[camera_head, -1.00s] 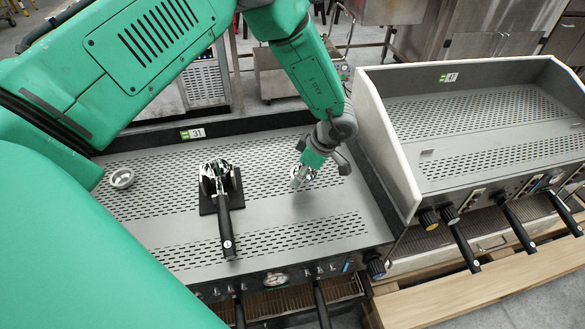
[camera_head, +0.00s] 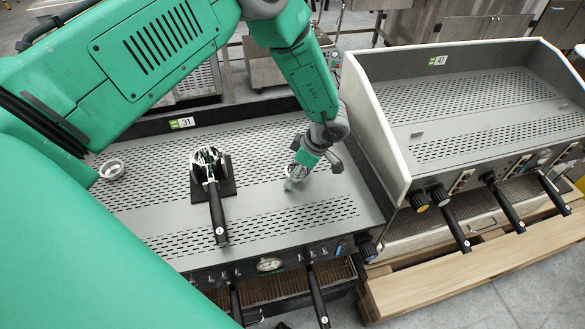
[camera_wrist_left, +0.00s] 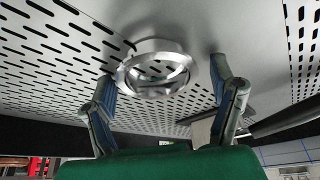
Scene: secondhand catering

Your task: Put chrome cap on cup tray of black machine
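The black machine with tag 31 has a grey perforated cup tray (camera_head: 180,235) on top. The chrome cap, a shiny ring, shows in the left wrist view (camera_wrist_left: 155,72) between the fingers, at the tray surface. My left gripper (camera_head: 293,180) points down over the right part of this tray. In the left wrist view my left gripper (camera_wrist_left: 160,75) is open, with a finger on either side of the cap and a gap at the right finger. Contact at the left finger cannot be told. In the head view the gripper mostly hides the cap. My right gripper is not seen.
A portafilter (camera_head: 214,205) with a black handle sits on a black pad mid-tray. A second chrome ring (camera_head: 111,170) lies at the tray's left. A second machine (camera_head: 470,120) with tag 47 and a raised pale side wall (camera_head: 375,130) stands to the right.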

